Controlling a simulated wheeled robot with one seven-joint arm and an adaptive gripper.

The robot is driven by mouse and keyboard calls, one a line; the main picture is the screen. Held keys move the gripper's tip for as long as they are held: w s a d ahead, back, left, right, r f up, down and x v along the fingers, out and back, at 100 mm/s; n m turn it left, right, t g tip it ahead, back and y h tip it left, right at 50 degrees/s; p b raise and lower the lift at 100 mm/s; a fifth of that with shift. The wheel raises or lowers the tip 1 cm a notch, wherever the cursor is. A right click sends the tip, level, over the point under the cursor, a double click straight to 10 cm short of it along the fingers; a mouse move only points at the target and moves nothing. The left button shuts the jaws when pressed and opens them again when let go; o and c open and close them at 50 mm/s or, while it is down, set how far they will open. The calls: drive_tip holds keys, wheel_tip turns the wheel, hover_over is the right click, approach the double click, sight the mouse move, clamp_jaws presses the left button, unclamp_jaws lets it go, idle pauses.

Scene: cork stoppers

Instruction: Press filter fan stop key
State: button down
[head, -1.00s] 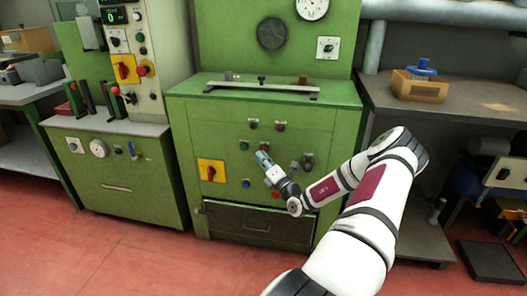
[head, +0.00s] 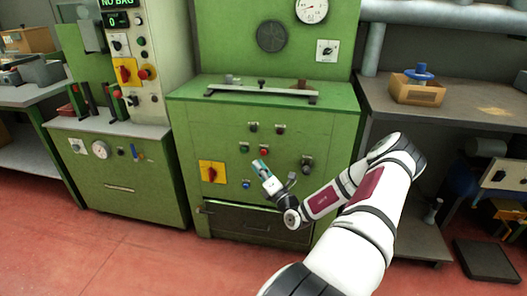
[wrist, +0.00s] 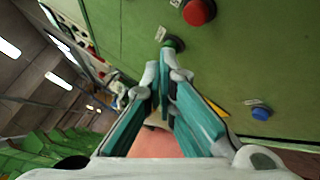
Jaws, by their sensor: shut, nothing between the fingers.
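The green panel (head: 225,130) carries several push buttons. A green button (head: 244,147) and a red button (head: 264,150) sit side by side in its middle; the red one (wrist: 199,11) and green one (wrist: 173,44) also show large in the wrist view. Their labels are too small to read, so I cannot tell which is the filter fan stop key. My gripper (head: 262,164) is in front of the panel, just below these buttons. Its teal fingers (wrist: 160,68) are shut and empty, their tips appearing close to the green button in the wrist view. I cannot tell any contact.
A blue button (head: 246,184) and a yellow-plated rotary switch (head: 211,171) are lower left on the panel. A dark selector (head: 307,164) is at right. Two more buttons are above. A dark drawer (head: 255,222) lies below. A workbench (head: 470,105) stands to the right.

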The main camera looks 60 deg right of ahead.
drive_tip(key=shift+s+a+p, duration=0.3)
drive_tip(key=shift+a+p, duration=0.05)
drive_tip(key=shift+a, duration=0.45)
idle(0.4)
